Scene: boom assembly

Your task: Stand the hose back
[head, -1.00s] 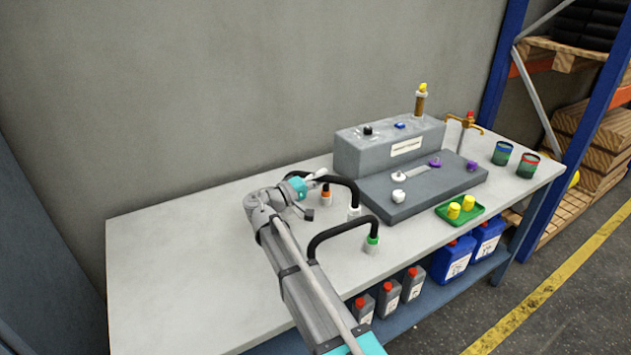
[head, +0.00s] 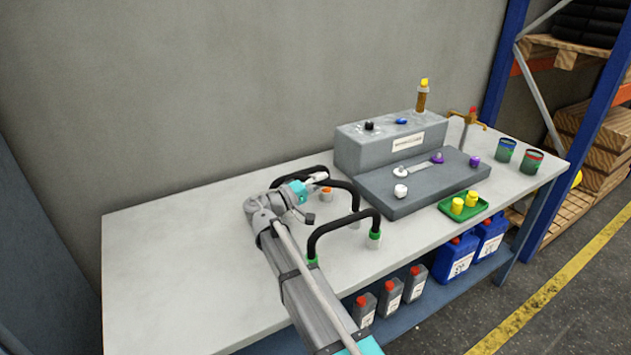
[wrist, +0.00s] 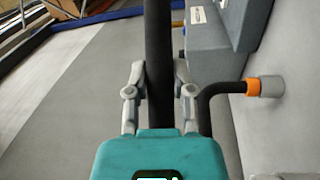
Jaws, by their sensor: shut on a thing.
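My gripper (head: 319,178) is shut on a black hose (head: 346,187) above the bench. In the wrist view the held hose (wrist: 158,60) runs between both fingers and on past them. In the head view it bends down on the right to a pale end, partly hidden behind another hose. A second black hose (head: 284,174), with an orange end (head: 327,194), arches just behind my gripper. Its orange end (wrist: 254,88) stands on the bench beside my gripper in the wrist view. A third black hose with green ends (head: 345,219) arches in front of my gripper, apart from it.
A grey stepped block (head: 372,151) with knobs stands right of the hoses. A green tray (head: 484,210) with yellow pieces sits in front of it, and two cans (head: 504,150) stand farther right. The bench (head: 170,250) is clear on the left.

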